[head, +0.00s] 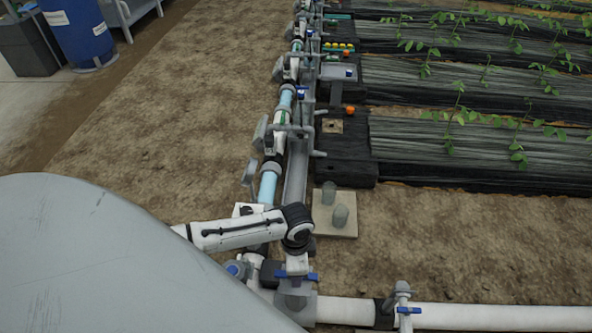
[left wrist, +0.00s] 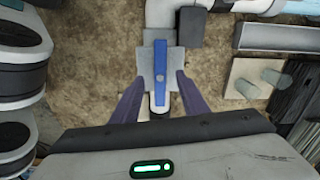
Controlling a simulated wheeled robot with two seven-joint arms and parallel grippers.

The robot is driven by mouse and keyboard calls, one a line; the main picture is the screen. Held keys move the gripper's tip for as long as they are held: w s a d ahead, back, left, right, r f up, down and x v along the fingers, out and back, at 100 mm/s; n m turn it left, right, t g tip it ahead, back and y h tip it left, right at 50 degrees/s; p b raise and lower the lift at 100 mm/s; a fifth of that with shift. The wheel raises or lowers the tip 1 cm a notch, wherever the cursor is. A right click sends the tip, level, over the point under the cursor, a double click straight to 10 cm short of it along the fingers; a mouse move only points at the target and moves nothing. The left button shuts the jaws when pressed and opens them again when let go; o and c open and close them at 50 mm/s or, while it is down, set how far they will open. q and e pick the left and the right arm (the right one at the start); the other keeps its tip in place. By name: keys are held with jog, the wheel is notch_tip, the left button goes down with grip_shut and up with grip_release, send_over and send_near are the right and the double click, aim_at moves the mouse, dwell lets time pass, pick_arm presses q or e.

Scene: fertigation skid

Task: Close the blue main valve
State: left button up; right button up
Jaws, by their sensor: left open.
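The blue valve handle (left wrist: 160,62) is a straight bar over a grey block, in the middle of the left wrist view. It lies in line with the white pipe at its lower end. In the head view a blue handle (head: 298,276) lies crosswise on the grey block below my left arm. My left gripper (left wrist: 160,77) is open above the handle, one dark finger on each side, with visible gaps. Whether the fingertips reach handle height cannot be told. In the head view my left fingers cannot be made out. My right gripper is not in view.
Another blue handle (head: 409,310) sits on the white pipe (head: 470,316) to the right. A pale slab (head: 348,228) with two grey cups stands beside the metal channel (head: 297,170). Several valves line the pipe run beyond. Bare soil (head: 180,120) lies left.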

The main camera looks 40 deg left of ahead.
pick_arm(q)
jog(key=shift+r+m, duration=0.15)
jog(key=shift+m, duration=0.55)
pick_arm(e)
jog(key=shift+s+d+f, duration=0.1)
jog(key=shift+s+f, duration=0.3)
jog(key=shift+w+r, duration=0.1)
